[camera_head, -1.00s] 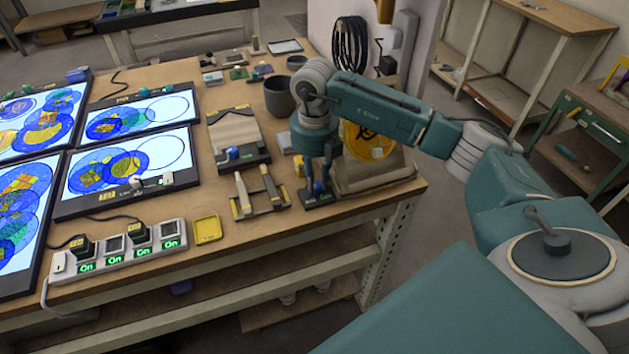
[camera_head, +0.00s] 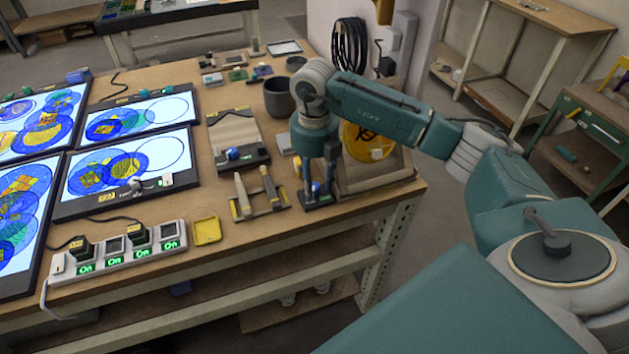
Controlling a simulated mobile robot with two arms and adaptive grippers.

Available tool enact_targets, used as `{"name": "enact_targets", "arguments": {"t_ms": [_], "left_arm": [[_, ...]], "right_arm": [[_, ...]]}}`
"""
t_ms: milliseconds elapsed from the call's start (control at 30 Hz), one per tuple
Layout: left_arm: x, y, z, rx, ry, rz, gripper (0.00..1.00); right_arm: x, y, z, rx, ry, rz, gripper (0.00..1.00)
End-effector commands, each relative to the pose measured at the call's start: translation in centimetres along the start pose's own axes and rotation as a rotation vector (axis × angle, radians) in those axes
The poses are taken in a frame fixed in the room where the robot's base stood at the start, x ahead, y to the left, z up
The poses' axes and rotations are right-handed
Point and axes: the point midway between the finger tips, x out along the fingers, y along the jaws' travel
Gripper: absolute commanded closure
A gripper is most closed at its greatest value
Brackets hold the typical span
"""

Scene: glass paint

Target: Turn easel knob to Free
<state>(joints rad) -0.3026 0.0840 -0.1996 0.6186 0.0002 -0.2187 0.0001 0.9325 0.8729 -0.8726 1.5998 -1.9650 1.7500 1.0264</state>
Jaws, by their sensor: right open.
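An easel (camera_head: 385,182) stands at the right front of the bench, with a yellow disc (camera_head: 357,140) on it. At the left of this easel is a dark base with a small blue knob (camera_head: 316,188). My right gripper (camera_head: 318,182) points down over this base, with its fingers open around or right beside the knob; contact cannot be told. The fingers partly hide the knob, and its setting is too small to read. A second easel-like stand (camera_head: 233,127) further left has its own blue knob (camera_head: 233,154). My left gripper is not in view.
A wooden holder with two upright pieces (camera_head: 258,197) stands just left of my right gripper. A dark cup (camera_head: 279,97) is behind. Lit panels (camera_head: 125,172) with coloured circles, a power strip (camera_head: 118,253) and a yellow tray (camera_head: 207,230) fill the left side.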

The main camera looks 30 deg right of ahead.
Motion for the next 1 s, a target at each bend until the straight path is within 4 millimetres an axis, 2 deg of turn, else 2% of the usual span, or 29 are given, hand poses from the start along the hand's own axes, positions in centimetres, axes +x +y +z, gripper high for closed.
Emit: {"name": "enact_targets", "arguments": {"t_ms": [167, 400, 600, 800, 1000], "left_arm": [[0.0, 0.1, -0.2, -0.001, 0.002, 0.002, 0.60], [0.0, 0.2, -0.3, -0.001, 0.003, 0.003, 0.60], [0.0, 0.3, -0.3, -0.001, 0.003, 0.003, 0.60], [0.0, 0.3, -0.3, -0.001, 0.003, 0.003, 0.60], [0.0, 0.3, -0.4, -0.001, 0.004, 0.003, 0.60]], "right_arm": [[-2.3, 0.0, 0.1, 0.001, -0.006, 0.003, 0.58], [-7.5, 0.0, 0.1, 0.000, -0.006, 0.003, 0.58], [-10.7, 0.0, 0.1, 0.001, -0.004, 0.002, 0.58], [-11.9, 0.0, 0.0, 0.001, -0.002, 0.001, 0.58], [-11.9, 0.0, 0.0, 0.001, -0.001, 0.001, 0.58]]}}
